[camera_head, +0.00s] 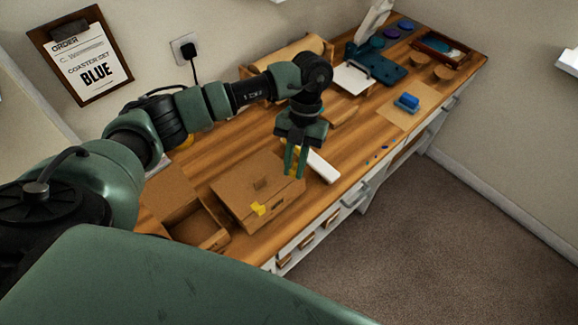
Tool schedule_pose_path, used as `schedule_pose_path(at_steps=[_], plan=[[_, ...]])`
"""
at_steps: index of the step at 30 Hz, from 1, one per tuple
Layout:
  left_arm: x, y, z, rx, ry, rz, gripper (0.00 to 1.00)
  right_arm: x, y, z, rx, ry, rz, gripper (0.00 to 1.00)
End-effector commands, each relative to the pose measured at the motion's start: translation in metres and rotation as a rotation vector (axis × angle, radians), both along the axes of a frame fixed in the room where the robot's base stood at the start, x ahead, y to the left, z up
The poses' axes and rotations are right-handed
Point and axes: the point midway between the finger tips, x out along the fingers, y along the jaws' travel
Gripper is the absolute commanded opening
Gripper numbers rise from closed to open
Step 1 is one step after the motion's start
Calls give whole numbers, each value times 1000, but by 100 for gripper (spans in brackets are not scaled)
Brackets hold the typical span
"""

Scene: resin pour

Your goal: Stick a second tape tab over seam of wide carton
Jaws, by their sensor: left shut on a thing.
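The wide carton (245,205) is a closed brown box near the front edge of the wooden bench. A yellow tape tab (258,209) sticks at its near side, and a small darker mark shows on its top. My left gripper (294,176) points down by the carton's right end. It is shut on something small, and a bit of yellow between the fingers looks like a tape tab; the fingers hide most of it. I cannot tell whether the fingers touch the carton. A white piece (322,167) lies just right of the gripper. My right gripper is not in view.
An open brown box (180,210) stands left of the carton. Further right on the bench are a white board (353,78), a teal mat (385,70), a blue block (407,102) on a brown sheet and small round pieces. The front bench strip right of the white piece is mostly clear.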

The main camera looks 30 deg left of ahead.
Motion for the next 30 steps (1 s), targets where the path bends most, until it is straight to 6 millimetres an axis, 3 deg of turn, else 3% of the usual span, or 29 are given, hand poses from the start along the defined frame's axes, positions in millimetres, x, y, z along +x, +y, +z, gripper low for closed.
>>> schedule_pose_path(at_steps=[6, 12, 18, 30], plan=[[-6, 8, -7, 7, -1, 550, 0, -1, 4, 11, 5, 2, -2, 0], [-8, 10, -13, 7, -1, 921, 0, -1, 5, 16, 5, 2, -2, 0], [-8, 10, -16, 6, -4, 1084, 0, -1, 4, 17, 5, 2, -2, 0], [-8, 10, -43, 7, -2, 1105, 0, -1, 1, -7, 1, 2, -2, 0]])
